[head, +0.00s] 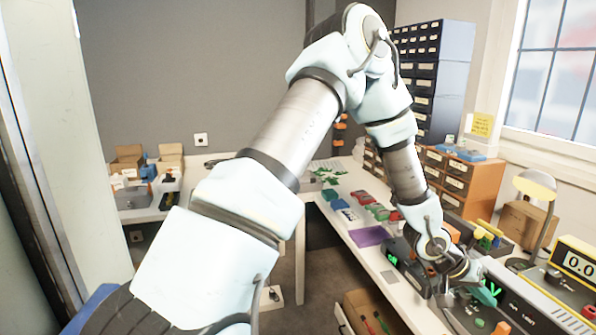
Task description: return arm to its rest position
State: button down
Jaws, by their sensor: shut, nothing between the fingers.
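My arm (300,125) rises from the lower left, bends at the top and reaches down to the right over the workbench. My gripper (448,293) is at the arm's lower end, low over the bench among the instruments at the right. It is small and partly lost among the dark things behind it. It is shut, and I see nothing held in it. A green piece (484,292) shows just right of the gripper; I cannot tell whether they touch.
A digital meter (578,262) and a desk lamp (538,190) stand right of the gripper. Drawer cabinets (465,180) stand behind the arm. A purple sheet (369,236) and several small coloured items lie on the bench. An open drawer (368,312) is below its edge. Cartons (128,160) are far left.

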notch_tip(320, 180, up, 2)
jog(key=shift+r+p, duration=0.1)
jog(key=shift+p, duration=0.6)
jog(key=w+a+r+n+t+y, duration=0.15)
jog(key=w+a, duration=0.25)
jog(key=a, duration=0.5)
jog(key=w+a+r+n+t+y, duration=0.1)
jog(key=w+a+r+y, duration=0.3)
jog(key=a, duration=0.5)
jog(key=w+a+r+n+t+y, duration=0.15)
jog(key=w+a, duration=0.35)
jog(key=a, duration=0.5)
jog(key=s+a+r+n, duration=0.1)
jog(key=s+a, duration=0.2)
jog(key=a, duration=0.3)
jog(key=s+a+r+n+g+y, duration=0.1)
jog(key=s+a+r+n, duration=0.1)
jog(key=a, duration=0.5)
jog(key=s+a+r+n+y, duration=0.1)
jog(key=s+a+r, duration=0.1)
jog(key=s+a, duration=0.2)
jog(key=a, duration=0.3)
jog(key=shift+n+g, duration=0.3)
jog(key=shift+g, duration=0.1)
